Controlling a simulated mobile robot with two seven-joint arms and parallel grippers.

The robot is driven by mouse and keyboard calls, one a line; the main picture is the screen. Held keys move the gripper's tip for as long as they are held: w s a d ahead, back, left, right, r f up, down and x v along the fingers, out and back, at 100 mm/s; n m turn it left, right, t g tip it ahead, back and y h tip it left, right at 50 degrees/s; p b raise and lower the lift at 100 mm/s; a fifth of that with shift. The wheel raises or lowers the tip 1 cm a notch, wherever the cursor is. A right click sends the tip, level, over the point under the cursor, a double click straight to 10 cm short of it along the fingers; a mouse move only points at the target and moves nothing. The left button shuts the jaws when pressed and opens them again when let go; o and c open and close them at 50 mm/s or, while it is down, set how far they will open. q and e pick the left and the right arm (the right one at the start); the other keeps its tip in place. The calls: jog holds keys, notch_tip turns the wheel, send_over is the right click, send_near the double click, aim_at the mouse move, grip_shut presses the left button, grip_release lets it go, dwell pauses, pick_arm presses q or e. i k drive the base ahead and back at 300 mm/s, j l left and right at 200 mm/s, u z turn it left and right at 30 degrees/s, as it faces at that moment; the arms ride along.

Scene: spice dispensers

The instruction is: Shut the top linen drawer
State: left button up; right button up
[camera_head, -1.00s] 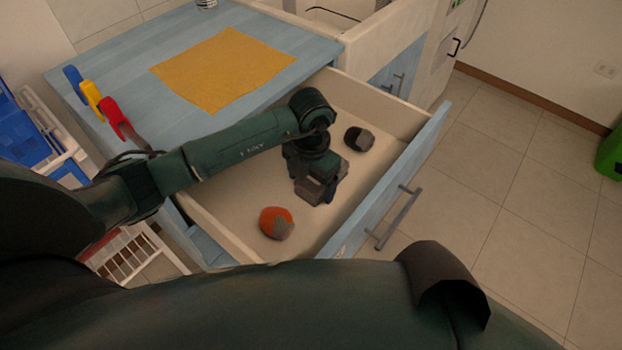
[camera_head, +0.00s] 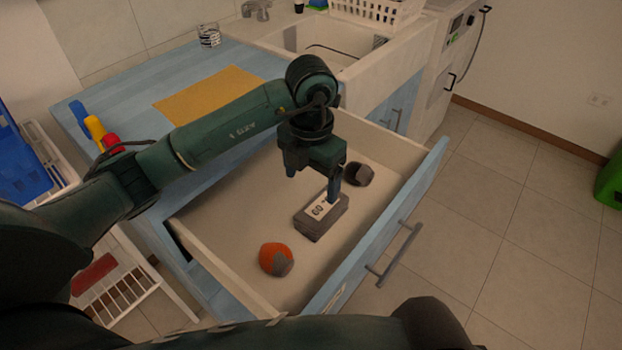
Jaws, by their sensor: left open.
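The top drawer (camera_head: 232,205) is pulled well out from under the blue counter. Its blue front panel (camera_head: 372,240) with a grey bar handle (camera_head: 397,250) faces right. Inside lie an orange-and-grey rolled item (camera_head: 277,259), a dark grey-brown rolled item (camera_head: 358,174) and a grey folded stack with a white label (camera_head: 318,220). My left gripper (camera_head: 326,190) is open and points down over the drawer, just above or at the folded stack. I cannot tell whether its fingers touch the stack. My right gripper is not in view.
A sink (camera_head: 320,38) and white basket (camera_head: 378,10) are beyond. Tiled floor (camera_head: 510,200) to the right is free. A white rack (camera_head: 115,290) stands at lower left.

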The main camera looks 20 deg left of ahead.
aim_at(224, 227)
jog(key=k+j, duration=0.25)
jog(key=k, duration=0.2)
jog(key=k+j, duration=0.25)
jog(key=k, duration=0.25)
jog(key=k+j, duration=0.25)
jog(key=k, duration=0.2)
